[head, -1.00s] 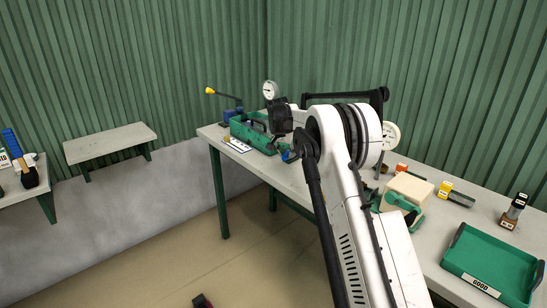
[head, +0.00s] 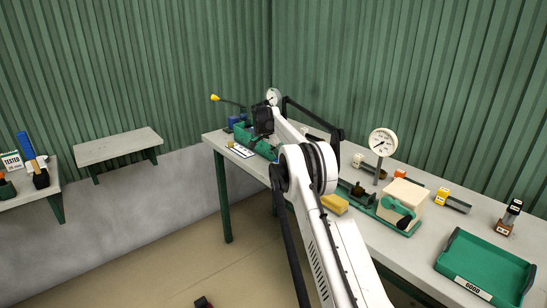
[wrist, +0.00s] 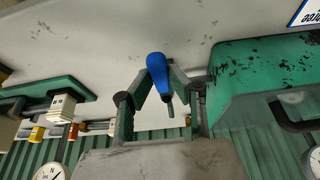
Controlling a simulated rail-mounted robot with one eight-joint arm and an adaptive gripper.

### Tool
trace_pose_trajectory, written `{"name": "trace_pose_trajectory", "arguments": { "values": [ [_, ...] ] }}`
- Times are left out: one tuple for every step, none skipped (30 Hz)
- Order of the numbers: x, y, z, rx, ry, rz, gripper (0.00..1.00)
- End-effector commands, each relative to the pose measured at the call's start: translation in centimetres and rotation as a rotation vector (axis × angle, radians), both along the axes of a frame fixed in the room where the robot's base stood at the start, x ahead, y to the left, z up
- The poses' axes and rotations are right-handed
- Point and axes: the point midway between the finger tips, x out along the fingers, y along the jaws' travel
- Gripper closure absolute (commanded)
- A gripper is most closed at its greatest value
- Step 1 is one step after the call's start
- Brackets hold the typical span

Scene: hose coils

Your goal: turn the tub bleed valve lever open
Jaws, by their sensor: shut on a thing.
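In the wrist view, a lever with a blue grip (wrist: 158,72) and a thin dark stem sits between the fingertips of my gripper (wrist: 162,84), which is shut on the blue grip. The green tub (wrist: 262,68) is close on the right in that view, apart from the fingers. In the head view, the green tub (head: 244,133) stands at the far left end of the bench. My arm reaches over the bench beside it and hides the lever and my fingers there. The valve body is not clear in either view.
The bench (head: 350,210) carries a large dial gauge (head: 383,143), a cream block on a green fixture (head: 402,197), a yellow block (head: 334,204) and a green GOOD tray (head: 487,266). A smaller gauge (head: 273,97) and yellow-tipped lever (head: 215,98) stand behind the tub.

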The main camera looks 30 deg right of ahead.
Motion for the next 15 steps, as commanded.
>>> {"name": "trace_pose_trajectory", "arguments": {
  "values": [
    [0.03,-0.05,0.03,0.001,-0.003,-0.004,1.00],
    [0.03,-0.06,0.04,0.001,-0.003,-0.004,1.00],
    [0.04,-0.07,0.03,0.001,-0.003,-0.005,1.00],
    [0.04,-0.07,0.03,0.001,-0.003,-0.005,1.00],
    [0.04,-0.06,0.03,0.001,-0.003,-0.004,1.00],
    [0.05,-0.05,0.04,0.001,-0.003,-0.004,1.00],
    [0.05,-0.05,0.03,0.001,-0.004,-0.004,1.00],
    [0.05,-0.04,0.03,0.001,-0.004,-0.004,1.00],
    [0.06,-0.05,0.04,0.001,-0.004,-0.004,1.00],
    [0.06,-0.05,0.04,0.000,-0.004,-0.004,1.00],
    [0.06,-0.05,0.04,0.000,-0.004,-0.004,0.80],
    [0.06,-0.05,0.04,0.000,-0.004,-0.004,0.75],
    [0.06,-0.04,0.03,0.000,-0.004,-0.003,0.71],
    [0.05,-0.04,0.03,0.000,-0.004,-0.003,0.67],
    [0.05,-0.05,0.02,0.001,-0.002,-0.003,0.64]
  ]
}}
